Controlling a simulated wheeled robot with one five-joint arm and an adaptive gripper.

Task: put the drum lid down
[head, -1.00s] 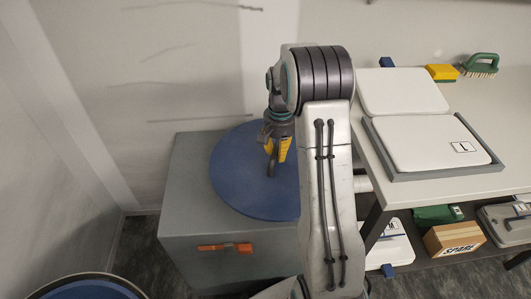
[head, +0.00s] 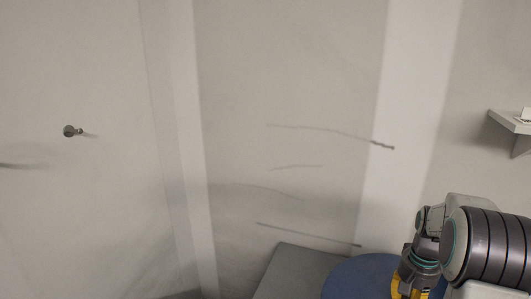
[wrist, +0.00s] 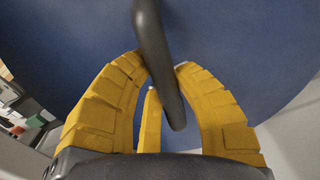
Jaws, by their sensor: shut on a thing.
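The drum lid (head: 350,275) is a blue disc, cut off by the bottom edge of the head view. In the wrist view the lid (wrist: 235,50) fills most of the background, with its dark bar handle (wrist: 153,45) running between my fingers. My gripper (wrist: 160,72), with yellow segmented fingers, is closed around that handle. In the head view my gripper (head: 402,287) shows only partly, at the bottom right over the lid. The lid overlaps the top of a grey cabinet (head: 290,268); I cannot tell whether it touches it.
A plain wall with dark scratches fills most of the head view. A round wall hook (head: 73,131) is on the left and a small shelf (head: 510,125) on the right. The bench and floor are out of the head view.

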